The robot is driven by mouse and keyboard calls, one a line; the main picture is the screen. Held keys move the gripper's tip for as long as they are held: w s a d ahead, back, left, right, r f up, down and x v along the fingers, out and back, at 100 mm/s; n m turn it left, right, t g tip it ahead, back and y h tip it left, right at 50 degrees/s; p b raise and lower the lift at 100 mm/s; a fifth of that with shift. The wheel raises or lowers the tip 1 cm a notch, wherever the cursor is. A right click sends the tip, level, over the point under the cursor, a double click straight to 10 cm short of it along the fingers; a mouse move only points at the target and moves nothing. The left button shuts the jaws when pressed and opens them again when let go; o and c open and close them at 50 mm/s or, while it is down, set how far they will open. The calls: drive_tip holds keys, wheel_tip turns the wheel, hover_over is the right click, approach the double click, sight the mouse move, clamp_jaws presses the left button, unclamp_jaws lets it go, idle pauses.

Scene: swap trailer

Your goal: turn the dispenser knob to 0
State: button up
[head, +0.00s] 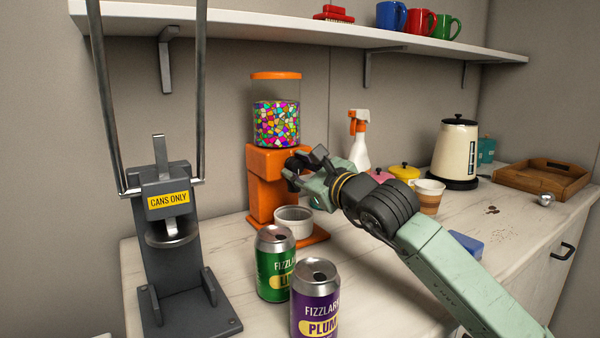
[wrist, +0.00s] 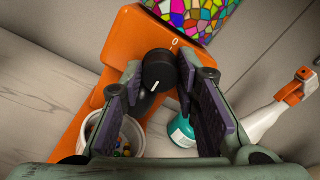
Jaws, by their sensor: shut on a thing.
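The orange dispenser (head: 268,182) stands on the counter with a clear jar of coloured candies (head: 277,122) on top. Its round black knob (wrist: 160,70) shows in the wrist view, with an orange "0" label (wrist: 175,42) on the body beside it. The knob's white mark is on the side away from the 0, toward the bottom of the picture. My gripper (wrist: 161,72) is shut on the knob, one finger on each side; in the head view my gripper (head: 300,170) hides most of the knob. A white bowl (head: 293,221) under the dispenser holds a few candies.
A green can (head: 275,268) and a purple can (head: 317,300) stand in front of the dispenser. A grey can crusher (head: 170,240) is at left. A spray bottle (head: 359,140), pots, a cup (head: 429,195) and a kettle (head: 456,150) stand behind and right of my arm.

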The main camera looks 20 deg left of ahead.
drive_tip(key=o, duration=1.2)
drive_tip(key=shift+c, duration=0.2)
drive_tip(key=v, duration=1.2)
